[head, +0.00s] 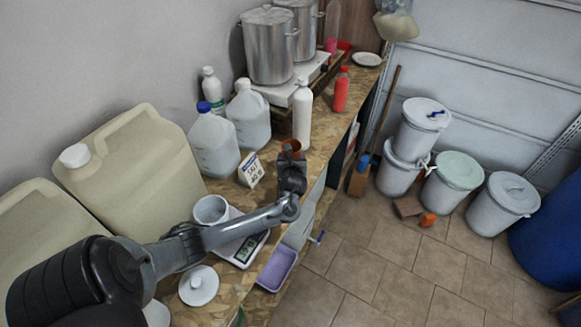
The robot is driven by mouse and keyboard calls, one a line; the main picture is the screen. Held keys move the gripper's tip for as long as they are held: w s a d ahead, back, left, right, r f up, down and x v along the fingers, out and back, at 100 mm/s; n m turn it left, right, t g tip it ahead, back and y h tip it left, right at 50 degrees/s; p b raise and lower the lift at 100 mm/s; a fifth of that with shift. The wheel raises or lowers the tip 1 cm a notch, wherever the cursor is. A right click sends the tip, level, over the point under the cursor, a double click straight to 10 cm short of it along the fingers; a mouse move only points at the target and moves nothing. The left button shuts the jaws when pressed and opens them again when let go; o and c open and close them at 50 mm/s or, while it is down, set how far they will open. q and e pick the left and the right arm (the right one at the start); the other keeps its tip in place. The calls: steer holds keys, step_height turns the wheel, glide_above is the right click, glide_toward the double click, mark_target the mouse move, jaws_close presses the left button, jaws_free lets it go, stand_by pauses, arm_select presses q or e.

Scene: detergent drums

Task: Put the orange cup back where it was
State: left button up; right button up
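The orange cup (291,145) is on the wooden workbench, or just above it, at the far end of my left gripper (291,158). Only its upper part shows; the dark gripper hides the rest. My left arm reaches in from the left, across the scale, and the gripper is right at the cup. I cannot tell whether its fingers are closed on the cup. My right gripper is not in view. Another small orange object (428,219) lies on the floor by the drums.
A white container (211,210) stands by the scale (242,250). A card (251,171), jugs (213,145) and a white bottle (302,115) stand close to the gripper. A red bottle (341,90) is farther back. The bench (222,277) drops to a tiled floor at right.

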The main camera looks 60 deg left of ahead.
arm_select(q)
steer(key=shift+a+f, duration=0.15)
steer(key=shift+f, duration=0.15)
step_height(320, 180, down, 4)
steer(key=shift+s+r+b, duration=0.1)
steer(key=shift+r+b, duration=0.1)
steer(key=shift+b, duration=0.15)
steer(key=shift+f, duration=0.1)
steer(key=o, duration=1.1)
